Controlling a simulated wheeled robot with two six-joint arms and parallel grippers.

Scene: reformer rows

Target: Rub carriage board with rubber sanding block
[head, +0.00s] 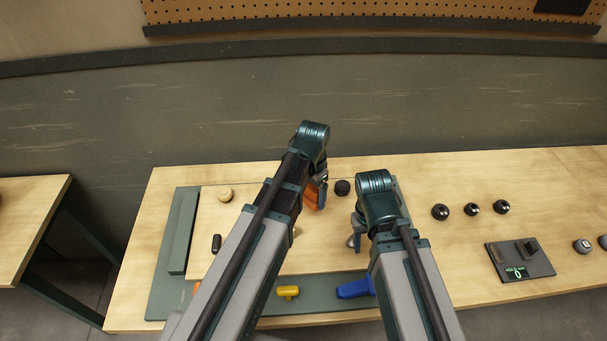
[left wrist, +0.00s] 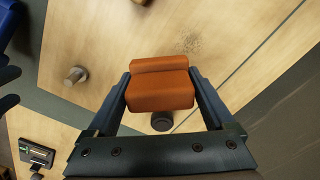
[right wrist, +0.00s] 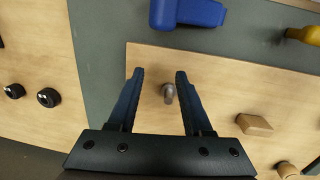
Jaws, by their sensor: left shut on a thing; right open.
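The carriage board (head: 330,262) appears to be the pale wooden panel in the grey-green frame on the bench; it also shows in the left wrist view (left wrist: 110,45). A dark speckled patch (left wrist: 190,42) marks it just beyond the block. My left gripper (head: 318,193) is shut on the orange rubber sanding block (left wrist: 160,88), over the far part of the board; whether the block touches the wood I cannot tell. My right gripper (right wrist: 160,75) is open and empty above the board's right side. A small grey peg (right wrist: 168,93) on the board shows between its fingers.
A black knob (head: 342,187) stands near the held block. A round wooden knob (head: 225,195) and a black cylinder (head: 216,243) are at left. Yellow (head: 288,291) and blue (head: 355,288) pieces lie along the front. Black knobs (head: 440,212) and a scale (head: 520,260) are at right.

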